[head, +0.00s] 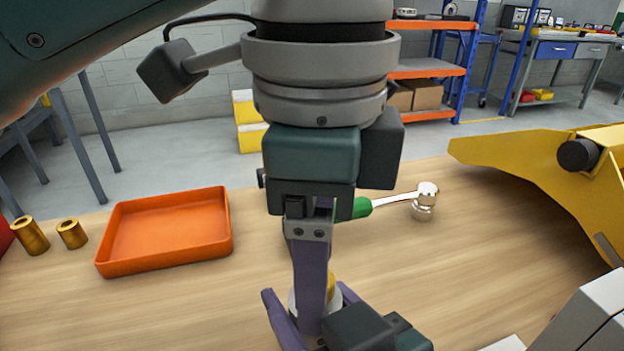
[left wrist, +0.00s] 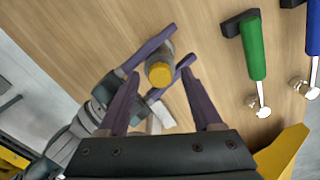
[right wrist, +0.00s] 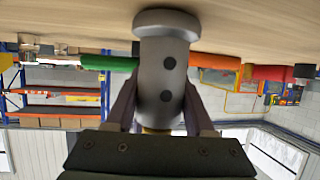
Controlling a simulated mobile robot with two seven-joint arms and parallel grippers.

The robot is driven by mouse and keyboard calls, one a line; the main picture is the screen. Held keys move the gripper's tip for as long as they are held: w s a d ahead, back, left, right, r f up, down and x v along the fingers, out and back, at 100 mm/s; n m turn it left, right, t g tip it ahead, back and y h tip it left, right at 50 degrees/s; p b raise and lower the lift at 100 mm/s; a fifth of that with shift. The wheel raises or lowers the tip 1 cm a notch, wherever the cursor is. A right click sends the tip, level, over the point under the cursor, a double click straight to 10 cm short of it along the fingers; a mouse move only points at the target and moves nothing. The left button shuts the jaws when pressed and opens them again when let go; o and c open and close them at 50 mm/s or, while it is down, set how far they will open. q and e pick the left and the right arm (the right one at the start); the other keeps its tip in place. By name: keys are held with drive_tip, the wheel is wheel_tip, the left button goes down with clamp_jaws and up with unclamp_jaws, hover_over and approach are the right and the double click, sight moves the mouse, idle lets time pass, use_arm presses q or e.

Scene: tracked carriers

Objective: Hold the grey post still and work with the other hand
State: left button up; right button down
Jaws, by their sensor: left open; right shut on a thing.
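The grey post (right wrist: 166,75) stands on the table with dark holes in its side. Its yellow top (left wrist: 160,74) shows in the left wrist view. My right gripper (left wrist: 168,66) is shut on the post, one purple finger on each side. My left gripper (head: 310,312) points down over the post. Its fingers are apart and empty, and in the left wrist view the post appears between them. Whether they touch it I cannot tell. In the head view the left gripper hides most of the post.
An empty orange tray (head: 120,266) lies on the left of the table. Two brass sleeves (head: 72,233) stand beside it. A yellow carrier frame (head: 530,158) with a dark round knob fills the right side. A blue-handled tool (left wrist: 313,30) lies beyond the green one. Bare tabletop lies between.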

drive_tip(key=shift+r, duration=0.1)
use_arm(q)
wheel_tip(320, 180, up, 12)
idle(0.5)
use_arm(e)
drive_tip(key=shift+c, duration=0.9)
unclamp_jaws()
